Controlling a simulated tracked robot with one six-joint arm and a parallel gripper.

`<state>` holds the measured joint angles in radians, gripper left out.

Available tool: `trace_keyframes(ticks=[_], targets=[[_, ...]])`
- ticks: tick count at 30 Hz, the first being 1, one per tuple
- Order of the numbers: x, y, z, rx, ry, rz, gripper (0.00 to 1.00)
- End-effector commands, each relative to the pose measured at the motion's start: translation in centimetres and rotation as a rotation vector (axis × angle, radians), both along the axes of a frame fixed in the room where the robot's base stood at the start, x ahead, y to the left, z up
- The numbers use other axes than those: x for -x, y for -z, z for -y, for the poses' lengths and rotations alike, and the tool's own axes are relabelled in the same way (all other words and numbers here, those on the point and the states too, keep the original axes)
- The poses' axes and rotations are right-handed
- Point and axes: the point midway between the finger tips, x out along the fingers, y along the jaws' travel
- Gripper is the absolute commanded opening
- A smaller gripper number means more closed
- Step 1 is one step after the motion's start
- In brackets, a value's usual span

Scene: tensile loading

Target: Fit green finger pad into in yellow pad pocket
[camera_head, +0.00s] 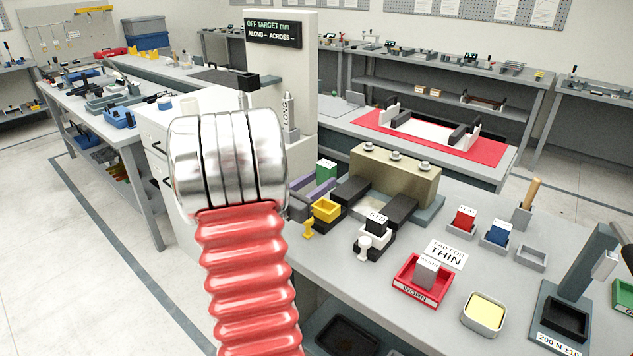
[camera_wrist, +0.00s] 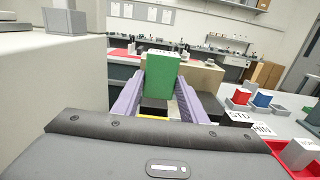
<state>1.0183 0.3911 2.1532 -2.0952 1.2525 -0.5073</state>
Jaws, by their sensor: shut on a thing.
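My gripper (camera_wrist: 160,88) has purple fingers and is shut on the green finger pad (camera_wrist: 162,66), which stands upright between them in the wrist view. In the head view the green pad (camera_head: 327,172) shows just past my arm, beside a purple finger (camera_head: 316,188). The yellow pad pocket (camera_head: 327,208) is a small open box in front of the pad in the head view. The pad appears above and behind the pocket, apart from it. In the wrist view only a yellow sliver (camera_wrist: 152,117) shows below the pad. The pad's lower end is hidden.
A beige block (camera_head: 395,175) with dark bars stands behind the pocket. A red WORN tray (camera_head: 422,281), a yellow-filled tin (camera_head: 484,313) and small trays with red and blue pads stand right.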

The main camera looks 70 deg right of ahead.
Motion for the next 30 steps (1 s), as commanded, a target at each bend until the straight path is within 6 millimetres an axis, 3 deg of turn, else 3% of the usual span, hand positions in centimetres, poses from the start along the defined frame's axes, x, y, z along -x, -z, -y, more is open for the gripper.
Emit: trace_keyframes(ticks=[5, 30], targets=[[-0.1, 0.3, -0.1, -0.002, 0.0, -0.001, 0.09], [-0.1, 5.5, -0.1, -0.001, 0.0, -0.001, 0.09]])
